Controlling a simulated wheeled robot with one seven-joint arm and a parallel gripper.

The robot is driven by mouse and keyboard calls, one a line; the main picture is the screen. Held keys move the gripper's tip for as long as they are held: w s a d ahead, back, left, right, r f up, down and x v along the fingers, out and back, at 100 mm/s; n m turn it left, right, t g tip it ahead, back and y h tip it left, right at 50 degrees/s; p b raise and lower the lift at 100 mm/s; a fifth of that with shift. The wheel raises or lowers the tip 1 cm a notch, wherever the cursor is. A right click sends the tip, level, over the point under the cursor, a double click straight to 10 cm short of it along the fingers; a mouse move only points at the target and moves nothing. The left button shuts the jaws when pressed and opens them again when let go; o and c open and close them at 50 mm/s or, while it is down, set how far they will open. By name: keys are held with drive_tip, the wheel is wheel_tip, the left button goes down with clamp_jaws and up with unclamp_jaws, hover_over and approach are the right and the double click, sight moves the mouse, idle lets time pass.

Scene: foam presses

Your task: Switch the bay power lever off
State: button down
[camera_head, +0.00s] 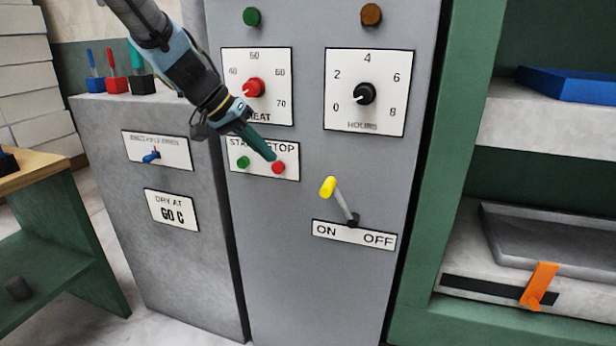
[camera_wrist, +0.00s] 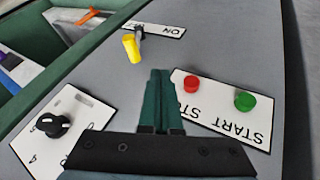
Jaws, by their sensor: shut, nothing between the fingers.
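The bay power lever (camera_head: 343,203) has a grey shaft and a yellow knob, and stands on the grey cabinet front above its ON/OFF label (camera_head: 354,235). Its knob leans up and left, toward the ON side. In the wrist view the yellow knob (camera_wrist: 131,48) is beyond and left of my fingertips. My gripper (camera_head: 271,156) has green fingers, shut and empty, in front of the START/STOP plate, above and left of the lever. The fingers also show in the wrist view (camera_wrist: 160,75), apart from the lever.
The red stop button (camera_head: 278,167) is close by my fingertips, and the green start button (camera_head: 243,162) is left of it. The red HEAT dial (camera_head: 253,87) and black HOURS dial (camera_head: 364,93) are above. A green shelf rack (camera_head: 424,200) stands at right.

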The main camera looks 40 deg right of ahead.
drive_tip(key=shift+d, duration=0.1)
drive_tip(key=s+d+f+p, duration=0.3)
drive_tip(key=s+d+f, duration=0.2)
drive_tip(key=d+f, duration=0.2)
drive_tip(key=shift+s+d+f, duration=0.15)
drive_tip(key=shift+d+f, duration=0.15)
drive_tip(key=shift+d, duration=0.1)
idle(0.4)
drive_tip(key=shift+r, duration=0.1)
